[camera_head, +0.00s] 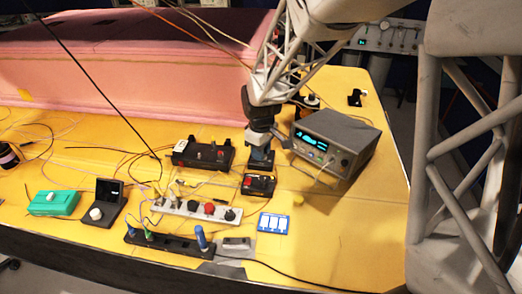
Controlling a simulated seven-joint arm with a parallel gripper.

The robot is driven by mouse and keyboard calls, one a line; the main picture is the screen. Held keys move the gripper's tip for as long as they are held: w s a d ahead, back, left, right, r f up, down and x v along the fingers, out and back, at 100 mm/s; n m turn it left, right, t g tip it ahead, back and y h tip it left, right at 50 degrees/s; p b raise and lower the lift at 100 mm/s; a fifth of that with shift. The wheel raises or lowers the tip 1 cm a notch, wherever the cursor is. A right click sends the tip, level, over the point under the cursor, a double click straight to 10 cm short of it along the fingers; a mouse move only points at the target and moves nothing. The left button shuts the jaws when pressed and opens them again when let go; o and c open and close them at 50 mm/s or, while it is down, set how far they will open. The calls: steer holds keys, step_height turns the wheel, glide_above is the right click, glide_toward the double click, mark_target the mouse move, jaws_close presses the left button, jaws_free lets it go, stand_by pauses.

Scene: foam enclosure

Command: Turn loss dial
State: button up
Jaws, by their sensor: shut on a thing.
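My gripper (260,153) points down at the middle right of the table, between a black box with knobs (185,157) and a grey instrument with a lit cyan display (352,142). Its jaws are shut on a small part that looks like the loss dial, but the fingers hide it and I cannot read its setting. Just below the gripper is a small black box (262,190) with a red knob (248,180). No lettering is legible.
A grey strip with knobs (182,207), a dark rail with blue and green posts (165,242), a green box (47,203) and a blue-white panel (273,223) lie nearer. Thin cables cross the yellow table (345,225). Pink foam (130,60) stands behind.

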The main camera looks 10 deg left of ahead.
steer(key=shift+m, duration=0.3)
steer(key=m, duration=1.1)
steer(key=shift+w+d+m, duration=0.1)
steer(key=shift+m, duration=0.3)
steer(key=o, duration=0.9)
steer(key=shift+r, duration=0.15)
steer(key=shift+r, duration=3.8)
